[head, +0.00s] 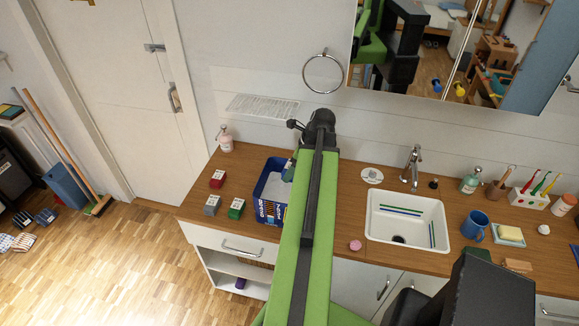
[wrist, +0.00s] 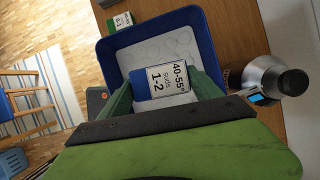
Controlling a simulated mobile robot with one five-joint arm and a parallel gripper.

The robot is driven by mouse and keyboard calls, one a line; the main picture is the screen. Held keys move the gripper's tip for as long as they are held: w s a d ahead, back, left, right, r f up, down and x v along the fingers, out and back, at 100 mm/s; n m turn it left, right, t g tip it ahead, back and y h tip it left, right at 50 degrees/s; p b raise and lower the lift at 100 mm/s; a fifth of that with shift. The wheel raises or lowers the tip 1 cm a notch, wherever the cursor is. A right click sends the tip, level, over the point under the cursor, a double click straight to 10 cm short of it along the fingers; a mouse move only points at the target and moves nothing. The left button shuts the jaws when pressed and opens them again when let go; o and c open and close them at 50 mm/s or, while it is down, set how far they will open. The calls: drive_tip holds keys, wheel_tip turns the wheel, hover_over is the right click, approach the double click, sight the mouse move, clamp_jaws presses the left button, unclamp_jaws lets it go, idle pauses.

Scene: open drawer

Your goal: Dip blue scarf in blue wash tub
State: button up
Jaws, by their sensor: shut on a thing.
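The blue wash tub (head: 266,180) is an open blue box with a pale inside and printed words on its front wall, standing on the wooden counter. In the wrist view the tub's blue rim (wrist: 150,27) surrounds a whitish floor marked with faint rings. My gripper (wrist: 165,86) has its two green fingers shut on a small blue block with a white label, which I take as the blue scarf (wrist: 163,98). The block appears over or inside the tub; its exact height is unclear. In the head view my arm hides the block and the tub's right side.
Red (head: 217,178), grey (head: 211,205) and green (head: 236,208) labelled blocks lie left of the tub. A sink (head: 405,222) with a tap (head: 413,166), a blue mug (head: 475,226) and a soap dish (head: 509,235) are to the right. A dark-capped silvery object (wrist: 270,78) stands close beside the tub.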

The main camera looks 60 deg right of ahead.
wheel_tip(320, 180, down, 17)
drive_tip(key=b, duration=1.6)
drive_tip(key=shift+f+b, duration=0.2)
drive_tip(key=shift+b, duration=0.15)
drive_tip(key=shift+r, duration=0.1)
drive_tip(key=shift+w+d, duration=0.2)
drive_tip(key=shift+w, duration=0.35)
drive_tip(key=shift+s, duration=0.1)
drive_tip(key=shift+s+a, duration=0.25)
drive_tip(key=shift+s, duration=0.2)
